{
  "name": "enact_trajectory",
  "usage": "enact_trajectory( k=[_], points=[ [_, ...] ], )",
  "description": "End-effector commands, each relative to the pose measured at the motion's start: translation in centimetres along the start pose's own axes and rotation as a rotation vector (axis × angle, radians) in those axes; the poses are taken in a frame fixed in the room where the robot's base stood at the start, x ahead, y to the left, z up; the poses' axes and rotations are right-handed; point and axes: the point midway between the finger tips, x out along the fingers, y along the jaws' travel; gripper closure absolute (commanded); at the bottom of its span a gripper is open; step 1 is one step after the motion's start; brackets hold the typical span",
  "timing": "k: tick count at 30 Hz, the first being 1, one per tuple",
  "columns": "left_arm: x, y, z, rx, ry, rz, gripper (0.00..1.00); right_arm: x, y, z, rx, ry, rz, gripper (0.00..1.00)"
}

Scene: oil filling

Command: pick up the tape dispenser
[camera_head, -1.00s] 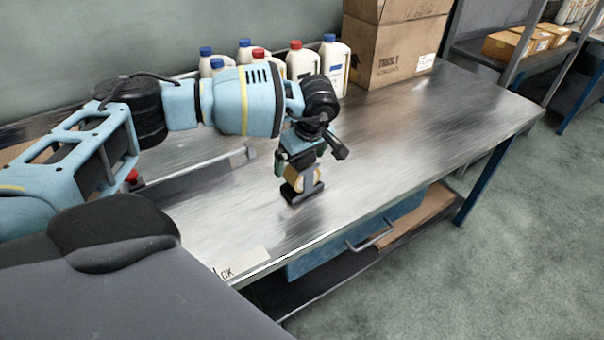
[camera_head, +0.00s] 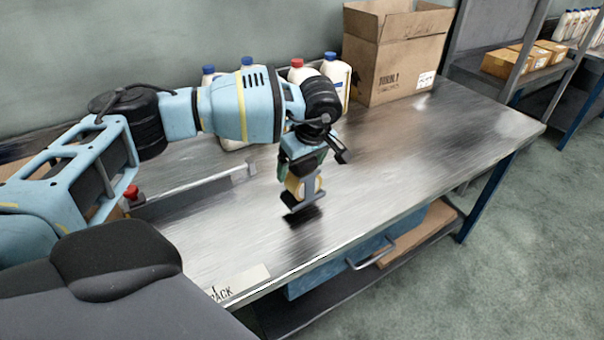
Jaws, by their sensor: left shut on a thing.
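The tape dispenser (camera_head: 306,200) is a small dark grey holder with a tan tape roll (camera_head: 293,187). It hangs just above the metal table, slightly tilted, with a dark shadow under it. My left gripper (camera_head: 303,174) points down and is shut on the dispenser from above. Its fingers partly hide the upper part of the roll. My right gripper is not in view.
The metal table (camera_head: 400,150) has clear room right of the dispenser. White bottles (camera_head: 336,72) with red and blue caps stand at the back, partly behind my arm. An open cardboard box (camera_head: 400,62) stands beside them. A long metal bar-like piece (camera_head: 195,188) lies at left.

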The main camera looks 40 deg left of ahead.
Motion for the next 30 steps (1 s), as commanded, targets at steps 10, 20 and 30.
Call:
enact_trajectory(
  k=[10,20,30],
  points=[
    [-2.1,-5.3,4.0,0.004,-0.001,0.001,0.46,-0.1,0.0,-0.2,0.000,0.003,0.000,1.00],
    [-3.9,-10.2,7.8,0.003,-0.001,0.001,0.46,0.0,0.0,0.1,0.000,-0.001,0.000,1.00],
    [-4.6,-12.2,9.3,0.001,0.000,0.001,0.46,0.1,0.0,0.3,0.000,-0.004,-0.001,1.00]
  ],
)
